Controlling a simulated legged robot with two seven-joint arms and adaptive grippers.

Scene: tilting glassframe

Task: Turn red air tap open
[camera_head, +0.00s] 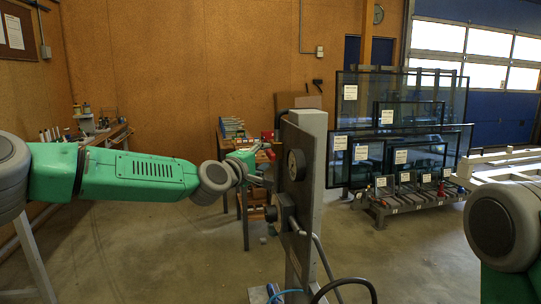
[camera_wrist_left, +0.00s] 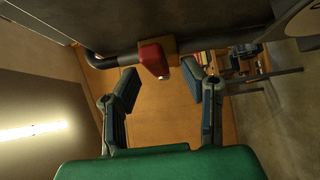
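The red air tap (camera_wrist_left: 153,60) shows in the left wrist view as a red block on a tan fitting, joined to a dark pipe (camera_wrist_left: 112,60). My left gripper (camera_wrist_left: 160,80) is open and empty, with one finger on each side below the tap. The tap sits near the gap between the fingertips; I cannot tell whether they touch it. In the head view my left gripper (camera_head: 257,168) is at the left side of the grey upright frame (camera_head: 310,150), with a small red spot beside it. My right gripper is not in view.
A workbench (camera_head: 228,145) with items stands behind my left gripper. Dark glass panes (camera_head: 412,115) stand on a rack at the back right. Hoses (camera_head: 345,284) curve near the frame's base. Open floor (camera_head: 150,250) lies at the left front.

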